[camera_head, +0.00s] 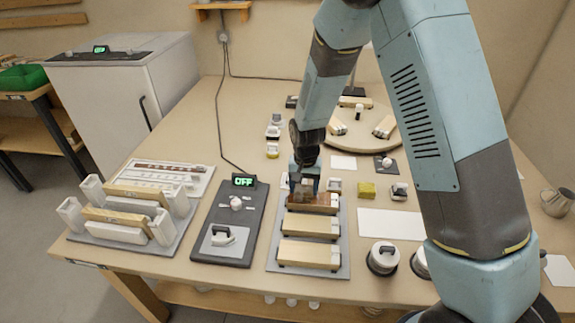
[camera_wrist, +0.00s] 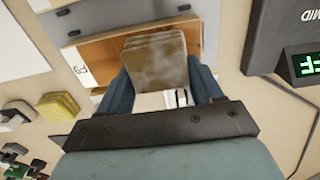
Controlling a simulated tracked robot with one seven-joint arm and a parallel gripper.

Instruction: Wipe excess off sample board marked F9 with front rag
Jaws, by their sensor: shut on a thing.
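My gripper (camera_head: 304,184) is shut on a folded, brown-stained rag (camera_wrist: 155,62), which sits between its fingers (camera_wrist: 160,88) in the wrist view. The rag is over a sample board (camera_head: 325,209), the rearmost of the boards on the grey tray (camera_head: 343,262). This board looks darker and more orange-brown than the others. It also shows under the rag in the wrist view (camera_wrist: 103,52), with a small white label (camera_wrist: 80,71) at one end; the label is too small to read surely. Rag and gripper hide the board's middle. I cannot tell whether the rag touches it.
Two paler boards (camera_head: 310,226) (camera_head: 309,255) lie in front on the same tray. A dark panel (camera_head: 233,228) with an "OFF" display stands left. A yellow sponge-like block (camera_head: 367,191), a white sheet (camera_head: 391,224) and lidded round pots (camera_head: 383,258) are right. A white rack (camera_head: 122,222) stands far left.

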